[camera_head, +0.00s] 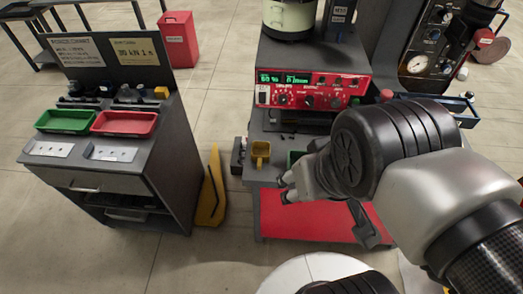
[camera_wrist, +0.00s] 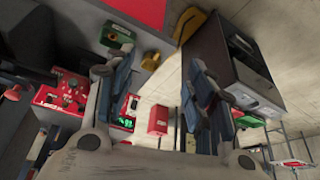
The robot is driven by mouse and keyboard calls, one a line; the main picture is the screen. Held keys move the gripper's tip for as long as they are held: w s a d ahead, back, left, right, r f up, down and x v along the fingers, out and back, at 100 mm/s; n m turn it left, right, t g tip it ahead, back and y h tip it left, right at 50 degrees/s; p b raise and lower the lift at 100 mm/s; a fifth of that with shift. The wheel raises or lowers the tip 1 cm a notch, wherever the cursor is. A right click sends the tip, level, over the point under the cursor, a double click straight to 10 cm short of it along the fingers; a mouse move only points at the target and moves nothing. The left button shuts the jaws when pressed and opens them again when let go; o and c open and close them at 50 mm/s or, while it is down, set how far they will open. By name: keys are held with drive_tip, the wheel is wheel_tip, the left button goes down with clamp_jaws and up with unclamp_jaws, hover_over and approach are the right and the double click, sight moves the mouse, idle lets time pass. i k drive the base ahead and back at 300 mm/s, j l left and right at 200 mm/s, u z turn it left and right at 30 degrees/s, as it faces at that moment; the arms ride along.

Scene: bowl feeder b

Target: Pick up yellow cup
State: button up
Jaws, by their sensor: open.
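The yellow cup (camera_head: 260,153) stands at the left end of the workbench ledge, in front of the red instrument, in the head view.
The red instrument (camera_head: 307,89) stands behind. A yellow floor stand (camera_head: 212,188) is left of the bench. A grey cabinet (camera_head: 160,185) with trays stands farther left.

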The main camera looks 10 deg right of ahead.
sight(260, 151)
drive_tip(key=i+l, duration=0.3)
drive_tip(key=i+l+u, duration=0.1)
drive_tip(key=u, duration=0.3)
drive_tip(key=i+l+u, duration=0.15)
drive_tip(key=u, duration=0.25)
drive_tip(key=l+u, duration=0.15)
drive_tip(key=u, duration=0.7)
drive_tip(key=i+l, duration=0.05)
